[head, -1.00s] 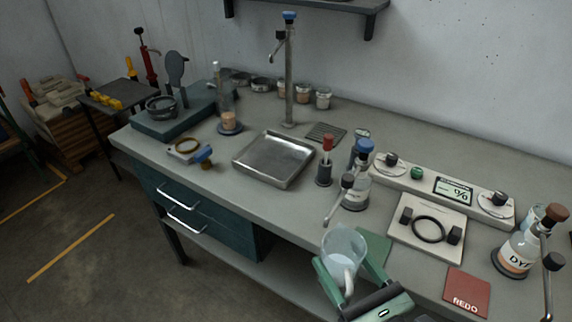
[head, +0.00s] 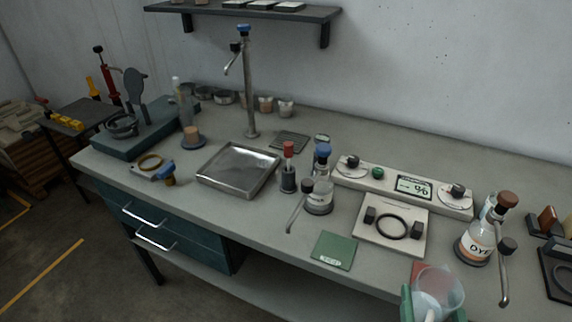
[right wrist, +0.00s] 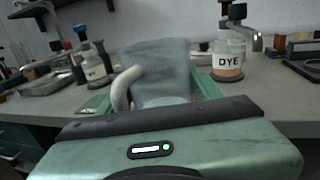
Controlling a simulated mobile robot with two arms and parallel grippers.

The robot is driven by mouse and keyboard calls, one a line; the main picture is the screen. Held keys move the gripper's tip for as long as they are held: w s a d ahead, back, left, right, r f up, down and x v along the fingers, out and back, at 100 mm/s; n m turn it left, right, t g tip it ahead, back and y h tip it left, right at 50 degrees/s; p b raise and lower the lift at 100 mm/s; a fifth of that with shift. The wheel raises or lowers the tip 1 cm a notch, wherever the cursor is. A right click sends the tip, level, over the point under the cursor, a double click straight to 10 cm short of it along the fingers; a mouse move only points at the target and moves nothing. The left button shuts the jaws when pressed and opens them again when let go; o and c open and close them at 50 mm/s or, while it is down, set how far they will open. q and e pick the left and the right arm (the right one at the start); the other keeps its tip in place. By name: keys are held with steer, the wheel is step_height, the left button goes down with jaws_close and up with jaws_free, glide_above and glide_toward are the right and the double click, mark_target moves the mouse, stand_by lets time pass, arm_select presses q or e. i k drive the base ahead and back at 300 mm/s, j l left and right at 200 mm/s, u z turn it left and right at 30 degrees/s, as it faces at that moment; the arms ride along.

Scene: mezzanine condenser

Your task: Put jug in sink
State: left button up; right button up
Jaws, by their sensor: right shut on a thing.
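The jug (head: 438,289) is a clear, frosted vessel with a white handle, at the bottom right of the head view. My right gripper (head: 432,306) is shut on it and holds it at the bench's front edge; its lower part is cut off by the frame. In the right wrist view the jug (right wrist: 165,70) stands upright between the green fingers, its handle to the left. The sink (head: 238,170) is a shallow, square metal basin in the bench, left of centre and empty, with a tall tap (head: 247,90) behind it. My left gripper is not seen.
A red-topped holder (head: 288,168), a blue-capped bottle (head: 319,190) with a spout, a green card (head: 334,250) and a ring fixture (head: 391,226) lie between jug and sink. The DYE bottle (head: 476,243) stands close right of the jug. Bench in front of the sink is clear.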

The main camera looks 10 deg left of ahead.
mark_target(236, 173)
steer(key=i+j+z, duration=0.1)
steer(key=j+z, duration=0.25)
steer(key=j, duration=0.3)
steer(key=j+z, duration=0.4)
steer(key=j, duration=0.25)
steer(key=j+z, duration=0.35)
steer(key=j, duration=0.35)
steer(key=k, duration=0.05)
